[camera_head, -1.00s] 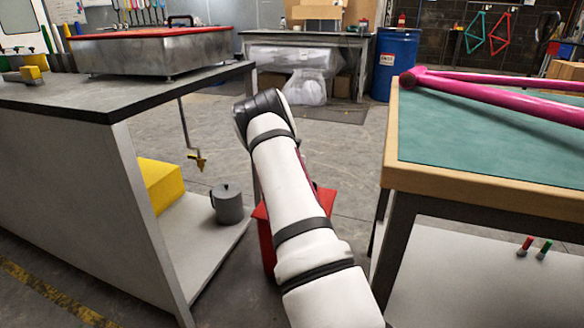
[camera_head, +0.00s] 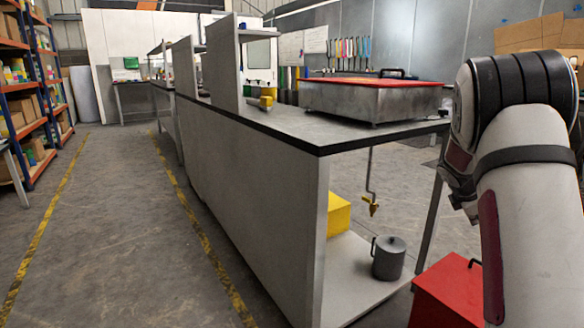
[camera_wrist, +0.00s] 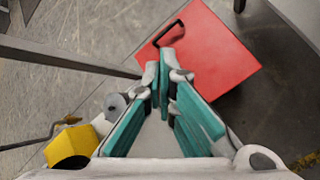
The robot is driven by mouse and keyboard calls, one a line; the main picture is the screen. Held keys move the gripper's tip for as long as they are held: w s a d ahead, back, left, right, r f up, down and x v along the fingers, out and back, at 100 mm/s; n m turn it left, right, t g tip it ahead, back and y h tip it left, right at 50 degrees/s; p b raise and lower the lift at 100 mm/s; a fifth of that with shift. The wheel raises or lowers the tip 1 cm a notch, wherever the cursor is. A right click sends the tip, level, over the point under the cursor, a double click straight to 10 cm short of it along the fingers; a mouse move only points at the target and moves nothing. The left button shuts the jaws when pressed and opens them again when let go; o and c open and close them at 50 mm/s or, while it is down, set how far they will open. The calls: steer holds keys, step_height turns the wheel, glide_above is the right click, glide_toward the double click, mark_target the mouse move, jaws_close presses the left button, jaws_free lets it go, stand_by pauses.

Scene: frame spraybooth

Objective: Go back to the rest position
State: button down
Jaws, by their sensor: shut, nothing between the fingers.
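My gripper (camera_wrist: 160,92) shows in the wrist view with its teal-and-white fingers together at the tips and nothing between them. It points down over a red box (camera_wrist: 212,55) with a black handle, and appears apart from it. In the head view my arm fills the right side, and the gripper itself is hidden. The red box also shows in the head view (camera_head: 440,292), on the floor at lower right, partly behind my arm.
A long grey bench (camera_head: 250,190) carries a metal tank with a red top (camera_head: 370,97). On its lower shelf are a grey lidded can (camera_head: 388,260) and a yellow block (camera_head: 338,214). A clear aisle (camera_head: 110,200) runs left, beside shelving (camera_head: 28,125).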

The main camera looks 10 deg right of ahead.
steer(key=s+a+r+m+y, duration=0.1)
steer(key=s+a+r+m, duration=0.3)
steer(key=a, duration=0.4)
steer(key=s+a+r+m+y, duration=0.1)
steer(key=s+a+r+y, duration=0.15)
steer(key=s+a, duration=0.5)
steer(key=s+a+r+m+y, duration=0.1)
steer(key=s+a+r+m, duration=0.25)
steer(key=a, duration=0.55)
steer(key=s+a+f+m+g+y, duration=0.2)
steer(key=s+a+m+y, duration=0.25)
steer(key=s+a, duration=1.85)
step_height(320, 180, up, 38)
steer(key=s+d+t+p, duration=0.2)
steer(key=t+p, duration=0.2)
steer(key=p, duration=3.2)
steer(key=shift+r+h+p, duration=0.2)
steer(key=shift+h+p, duration=0.1)
steer(key=shift+p, duration=0.1)
